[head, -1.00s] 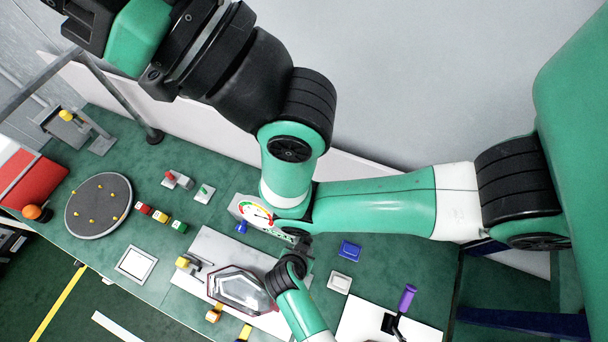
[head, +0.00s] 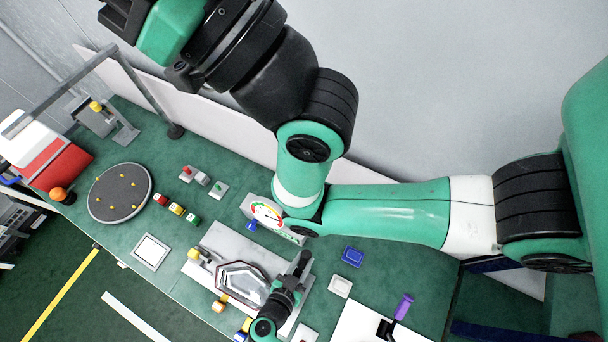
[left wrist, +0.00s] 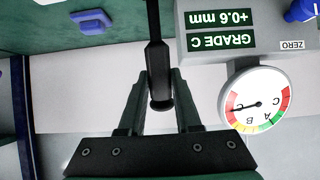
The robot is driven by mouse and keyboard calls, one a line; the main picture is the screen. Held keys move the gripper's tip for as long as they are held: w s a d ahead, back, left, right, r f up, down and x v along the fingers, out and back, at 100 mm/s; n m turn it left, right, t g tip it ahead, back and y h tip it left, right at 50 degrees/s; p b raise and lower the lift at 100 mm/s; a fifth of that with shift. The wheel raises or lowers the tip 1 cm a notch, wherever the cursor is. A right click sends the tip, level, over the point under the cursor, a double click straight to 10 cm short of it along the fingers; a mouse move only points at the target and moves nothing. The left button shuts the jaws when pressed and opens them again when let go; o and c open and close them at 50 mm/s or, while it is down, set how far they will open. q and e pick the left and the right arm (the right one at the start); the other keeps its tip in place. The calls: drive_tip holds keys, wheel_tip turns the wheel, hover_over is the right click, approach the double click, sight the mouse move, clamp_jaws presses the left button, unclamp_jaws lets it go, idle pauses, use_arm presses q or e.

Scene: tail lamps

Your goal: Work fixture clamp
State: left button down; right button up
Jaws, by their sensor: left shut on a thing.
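My left gripper (head: 299,270) is over the right end of the grey fixture plate (head: 225,238), right of a clear lamp (head: 243,284) lying there. In the left wrist view its two fingers (left wrist: 160,78) are shut on a black clamp lever (left wrist: 155,28), whose rounded end shows between them. The clamp's base is hidden. A yellow-tipped clamp (head: 197,253) stands at the plate's left end, and an orange-tipped one (head: 219,304) at its front edge. My right gripper is not in view.
A dial gauge (head: 266,212) stands behind the plate; the left wrist view shows its display (left wrist: 222,30) reading GRADE C. A blue tray (head: 352,256) and white tray (head: 340,287) lie to the right, near a purple-handled lever (head: 403,306). A round turntable (head: 120,192) is at left.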

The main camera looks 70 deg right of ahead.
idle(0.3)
use_arm(q)
drive_tip(key=c, duration=0.9)
unclamp_jaws()
drive_tip(key=p+v, duration=0.4)
drive_tip(key=v, duration=0.7)
drive_tip(key=shift+a+r, duration=0.15)
drive_tip(key=shift+a, duration=0.15)
drive_tip(key=o, duration=0.3)
